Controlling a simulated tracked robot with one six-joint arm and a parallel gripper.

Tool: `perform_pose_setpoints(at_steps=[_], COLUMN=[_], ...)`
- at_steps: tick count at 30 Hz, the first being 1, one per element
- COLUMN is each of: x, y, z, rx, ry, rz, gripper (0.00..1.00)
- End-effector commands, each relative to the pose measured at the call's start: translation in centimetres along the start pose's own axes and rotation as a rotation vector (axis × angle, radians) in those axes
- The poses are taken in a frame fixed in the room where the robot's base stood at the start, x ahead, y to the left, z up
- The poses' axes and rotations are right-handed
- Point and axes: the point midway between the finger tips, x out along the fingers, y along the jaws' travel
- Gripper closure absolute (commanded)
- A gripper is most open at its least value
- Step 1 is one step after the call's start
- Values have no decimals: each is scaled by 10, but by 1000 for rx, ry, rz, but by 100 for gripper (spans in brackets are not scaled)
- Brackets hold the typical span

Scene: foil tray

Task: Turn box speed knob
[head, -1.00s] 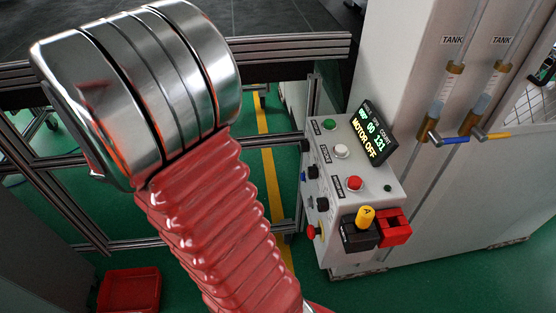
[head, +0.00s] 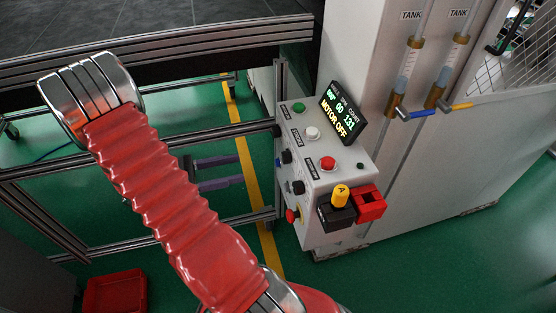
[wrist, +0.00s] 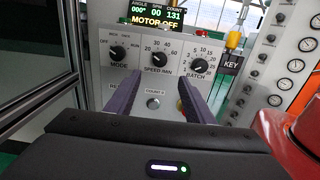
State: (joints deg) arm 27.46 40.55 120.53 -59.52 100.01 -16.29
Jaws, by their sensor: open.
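The speed knob (wrist: 159,59) is the black middle knob of three on the grey control box (wrist: 110,72), above the label SPEED /MIN in the wrist view. The mode knob (wrist: 118,53) is left of it and the batch knob (wrist: 199,66) right. My gripper (wrist: 157,92) is open and empty, its two purple fingers apart and pointing at the panel, below the speed knob in the picture. The head view also shows the gripper (head: 241,169) left of the box, with a gap to the knobs. The display (wrist: 158,13) reads MOTOR OFF.
Metal frame bars (head: 170,42) lie close to the arm and box. A red bin (head: 115,292) sits on the floor. A silver button (wrist: 153,103) is between the fingers in the wrist view.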

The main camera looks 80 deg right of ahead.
Motion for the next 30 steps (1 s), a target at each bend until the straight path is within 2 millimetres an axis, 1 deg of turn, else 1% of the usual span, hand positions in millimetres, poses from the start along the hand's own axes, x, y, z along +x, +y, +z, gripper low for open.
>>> perform_pose_setpoints(at_steps=[8,11,14,17,30], x=[0,4,11,22,86], y=[0,0,-1,-1,-1], z=[0,0,0,0,0], rx=[1,1,1,0,0], ry=[2,2,1,2,2], rz=[0,-1,-2,-2,-3], gripper=[52,52,52,52,52])
